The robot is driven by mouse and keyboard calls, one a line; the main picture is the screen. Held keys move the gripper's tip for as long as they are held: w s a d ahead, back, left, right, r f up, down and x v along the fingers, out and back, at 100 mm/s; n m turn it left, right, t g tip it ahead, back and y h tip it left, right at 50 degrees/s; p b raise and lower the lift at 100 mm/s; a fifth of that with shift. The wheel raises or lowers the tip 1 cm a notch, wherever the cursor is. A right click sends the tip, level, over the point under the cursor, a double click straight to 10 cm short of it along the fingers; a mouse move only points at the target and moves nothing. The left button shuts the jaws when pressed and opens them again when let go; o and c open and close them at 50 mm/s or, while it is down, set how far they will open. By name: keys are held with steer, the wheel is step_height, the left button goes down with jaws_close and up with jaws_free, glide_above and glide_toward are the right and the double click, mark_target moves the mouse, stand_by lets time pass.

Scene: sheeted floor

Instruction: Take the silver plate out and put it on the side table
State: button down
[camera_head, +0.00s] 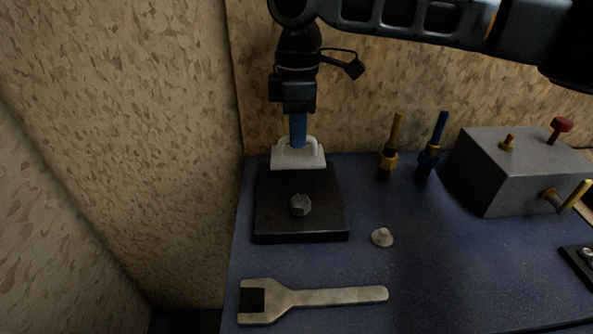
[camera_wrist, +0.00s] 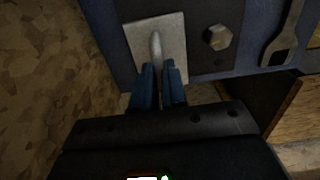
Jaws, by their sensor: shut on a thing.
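The silver plate (camera_head: 312,160) is a pale square plate with a loop handle, at the back end of a black block (camera_head: 265,215) on the blue-topped table. In the wrist view the plate (camera_wrist: 137,40) lies flat beside a hex bolt. My gripper (camera_head: 298,146) points straight down and is shut on the plate's handle. In the wrist view its blue fingers (camera_wrist: 158,72) sit on both sides of the handle. I cannot tell whether the plate touches the block or is slightly above it. I cannot tell which surface is the side table.
A hex bolt (camera_head: 300,205) stands on the block. A wrench (camera_head: 330,297) lies in front, and a small pale knob (camera_head: 382,237) to the right. Yellow (camera_head: 389,158) and blue (camera_head: 430,155) upright fittings and a grey box (camera_head: 515,175) stand behind right. A wall is close on the left.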

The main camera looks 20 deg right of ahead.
steer(key=shift+r+p, duration=1.95)
steer(key=shift+r, duration=0.05)
steer(key=shift+f, duration=0.1)
